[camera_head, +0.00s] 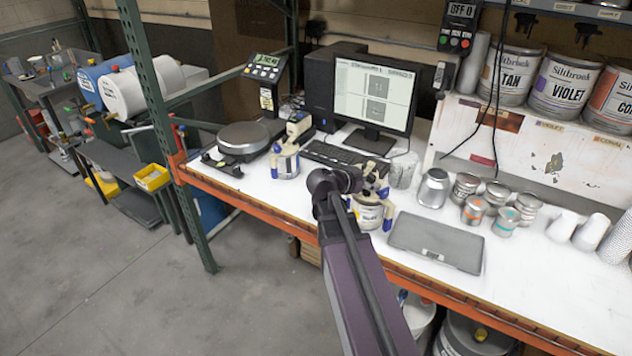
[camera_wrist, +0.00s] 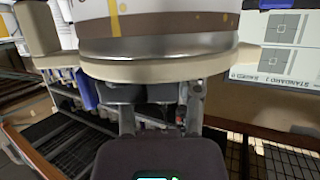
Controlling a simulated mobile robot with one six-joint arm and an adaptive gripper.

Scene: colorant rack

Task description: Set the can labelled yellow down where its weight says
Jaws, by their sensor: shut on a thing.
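My gripper (camera_head: 372,200) is shut on a small can (camera_head: 368,216) near the front of the white bench, left of a flat grey plate. In the wrist view the can (camera_wrist: 155,32) fills the top, with yellow spots, a brown band and a metal rim, between cream fingers. It looks upright. Its label is too small to read in the head view, and I cannot tell whether it touches the bench. A round scale (camera_head: 243,138) stands empty at the bench's left end, with a lit display (camera_head: 265,68) behind it; the digits are too small to read surely.
A monitor (camera_head: 375,97) and keyboard (camera_head: 345,156) stand behind my gripper. The flat grey plate (camera_head: 437,242) is bare. Several small tins (camera_head: 474,210) stand behind it. Large Siltbrook cans (camera_head: 562,82) line the shelf at right.

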